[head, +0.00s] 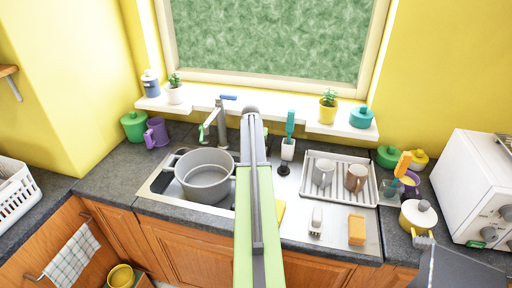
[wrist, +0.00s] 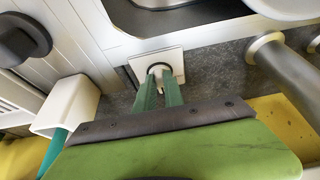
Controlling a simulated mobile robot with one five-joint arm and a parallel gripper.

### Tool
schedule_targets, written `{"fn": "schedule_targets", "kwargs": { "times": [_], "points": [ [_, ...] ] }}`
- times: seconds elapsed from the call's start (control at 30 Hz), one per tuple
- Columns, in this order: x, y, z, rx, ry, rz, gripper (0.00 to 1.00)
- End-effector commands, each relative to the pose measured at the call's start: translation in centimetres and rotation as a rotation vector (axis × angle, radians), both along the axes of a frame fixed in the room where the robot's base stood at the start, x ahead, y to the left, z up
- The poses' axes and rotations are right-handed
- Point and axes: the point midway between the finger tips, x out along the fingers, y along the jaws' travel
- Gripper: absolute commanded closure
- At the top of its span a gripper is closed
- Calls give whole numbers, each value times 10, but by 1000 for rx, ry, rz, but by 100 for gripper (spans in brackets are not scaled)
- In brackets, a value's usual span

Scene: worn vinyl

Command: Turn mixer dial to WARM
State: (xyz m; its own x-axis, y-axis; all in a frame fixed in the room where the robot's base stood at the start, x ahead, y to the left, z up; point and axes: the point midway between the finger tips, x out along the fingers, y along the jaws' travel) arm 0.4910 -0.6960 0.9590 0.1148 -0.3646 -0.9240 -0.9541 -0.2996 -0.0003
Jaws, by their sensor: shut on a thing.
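The mixer dial (wrist: 158,68) is a small round knob with a dark rim on a white square plate, at the upper middle of the wrist view. My gripper (wrist: 160,78) has its two green fingers close together on the dial, shut on it. The fingers cover part of its face. No WARM mark or pointer can be read. In the head view my arm reaches forward over the sink unit, and it hides the dial and fingertips. The grey tap (head: 219,122) with a blue lever stands just left of my arm; its pipe (wrist: 290,75) shows right of the dial in the wrist view.
A grey pot (head: 204,178) sits in the sink left of my arm. A white holder (head: 288,149) with a teal-handled brush stands close on the right; it also shows in the wrist view (wrist: 66,106). A dish rack (head: 341,190) holds two mugs. A sill shelf (head: 200,104) runs behind.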

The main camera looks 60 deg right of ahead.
Motion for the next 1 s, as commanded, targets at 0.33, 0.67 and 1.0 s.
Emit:
{"fn": "schedule_targets", "kwargs": {
  "times": [0.33, 0.67, 1.0],
  "points": [
    [-2, -2, 1, -5, 3, -1, 76],
    [0, -1, 0, -2, 1, 1, 65],
    [-4, 11, 33, -1, 1, 1, 65]
  ]
}}
